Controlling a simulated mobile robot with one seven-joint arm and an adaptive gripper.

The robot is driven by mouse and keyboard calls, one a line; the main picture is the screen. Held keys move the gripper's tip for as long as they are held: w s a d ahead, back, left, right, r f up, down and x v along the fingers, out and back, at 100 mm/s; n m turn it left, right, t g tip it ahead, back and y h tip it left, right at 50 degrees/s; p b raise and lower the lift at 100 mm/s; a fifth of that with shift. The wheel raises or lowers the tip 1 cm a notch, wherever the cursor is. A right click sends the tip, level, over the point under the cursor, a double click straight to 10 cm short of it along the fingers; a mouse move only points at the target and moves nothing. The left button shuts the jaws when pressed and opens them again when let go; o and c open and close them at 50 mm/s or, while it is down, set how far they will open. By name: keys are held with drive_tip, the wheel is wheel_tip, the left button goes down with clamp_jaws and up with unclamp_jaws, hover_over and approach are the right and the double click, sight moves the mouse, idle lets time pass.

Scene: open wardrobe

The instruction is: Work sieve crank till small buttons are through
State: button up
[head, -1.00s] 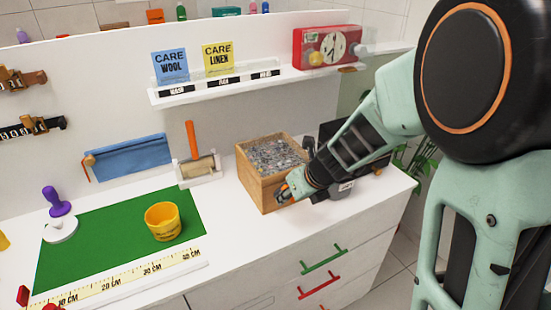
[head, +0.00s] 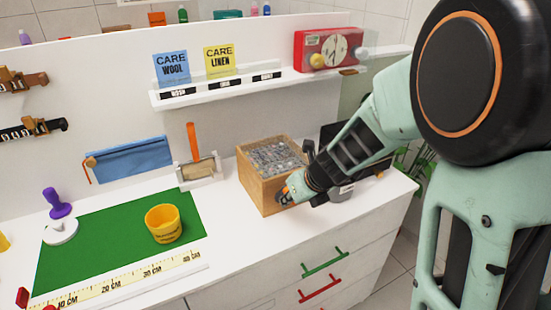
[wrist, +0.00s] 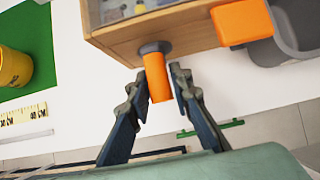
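The sieve is a wooden box (head: 268,192) on the white counter, its top full of small grey pieces (head: 272,156). In the wrist view an orange handle (wrist: 158,78) sticks out from a grey collar on the wooden box's side (wrist: 185,32). My gripper (wrist: 160,75) has one finger on each side of this handle, very close to it; I cannot tell whether both touch. In the head view my gripper (head: 284,195) is low at the box's near right side, and its fingers are mostly hidden. A clear pane (wrist: 118,10) on the box shows some coloured pieces behind it.
An orange block (wrist: 240,21) and a grey bin (wrist: 292,30) stand just right of the sieve. A yellow cup (head: 163,224) stands on the green mat (head: 95,243) at left. A roller stand (head: 200,170) is left of the box. Drawers with handles (head: 325,264) lie below.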

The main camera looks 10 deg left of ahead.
drive_tip(key=shift+w+d, duration=0.55)
drive_tip(key=shift+d, duration=0.3)
idle(0.6)
drive_tip(key=shift+s+a+p, duration=0.1)
drive_tip(key=shift+a+p, duration=0.05)
drive_tip(key=shift+p, duration=0.15)
drive_tip(key=s+a, duration=0.1)
drive_tip(key=a, duration=0.1)
drive_tip(key=s+a, duration=0.1)
drive_tip(key=a, duration=0.1)
drive_tip(key=shift+s+p, duration=0.3)
drive_tip(key=shift+p, duration=0.05)
